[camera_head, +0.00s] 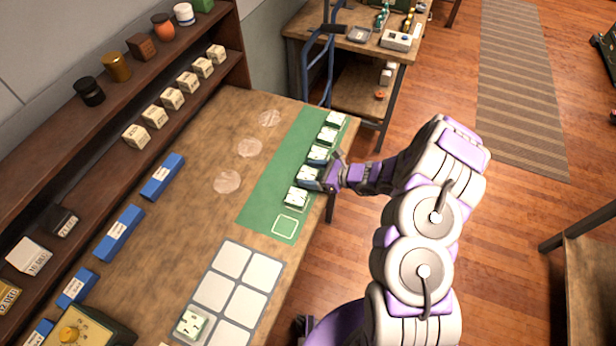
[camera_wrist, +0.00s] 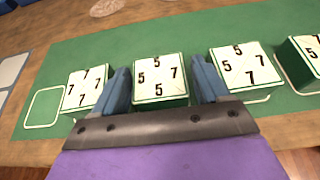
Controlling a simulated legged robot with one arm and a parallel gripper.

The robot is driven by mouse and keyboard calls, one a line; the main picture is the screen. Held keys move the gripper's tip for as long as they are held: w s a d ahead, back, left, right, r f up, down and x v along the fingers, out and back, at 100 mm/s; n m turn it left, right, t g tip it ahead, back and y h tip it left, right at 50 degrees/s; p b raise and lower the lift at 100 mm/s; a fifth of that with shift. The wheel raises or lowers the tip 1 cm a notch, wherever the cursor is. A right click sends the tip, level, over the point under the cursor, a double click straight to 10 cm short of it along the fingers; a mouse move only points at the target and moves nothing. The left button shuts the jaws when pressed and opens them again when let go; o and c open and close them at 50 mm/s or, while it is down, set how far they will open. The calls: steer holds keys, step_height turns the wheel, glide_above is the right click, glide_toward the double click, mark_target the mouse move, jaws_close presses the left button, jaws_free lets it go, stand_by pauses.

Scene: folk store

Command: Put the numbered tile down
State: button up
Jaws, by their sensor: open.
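A row of white-topped, green-sided numbered tiles stands along a green mat (camera_head: 262,198). In the wrist view, my gripper (camera_wrist: 163,84) is open, its blue fingers on either side of a tile marked with 5s and a 7 (camera_wrist: 160,75); I cannot tell whether they touch it. That tile appears to rest on the mat. A tile marked with 7s (camera_wrist: 85,91) is to its left and one with 5s and 7s (camera_wrist: 238,66) to its right. In the head view my gripper (camera_head: 324,178) is at the mat's right edge. An empty outlined square (camera_head: 285,226) lies at the row's near end.
A grey board (camera_head: 236,286) with white squares lies nearer, with another tile (camera_head: 191,324) on its lower left. Clear round discs (camera_head: 227,182) lie left of the mat. Blue blocks (camera_head: 120,232) and a dark shelf (camera_head: 195,85) line the left side. A cart (camera_head: 366,90) stands beyond the table.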

steer(key=shift+x, duration=1.1)
steer(key=shift+s, duration=0.1)
steer(key=c, duration=0.9)
steer(key=shift+r, duration=0.1)
steer(key=shift+c, duration=0.2)
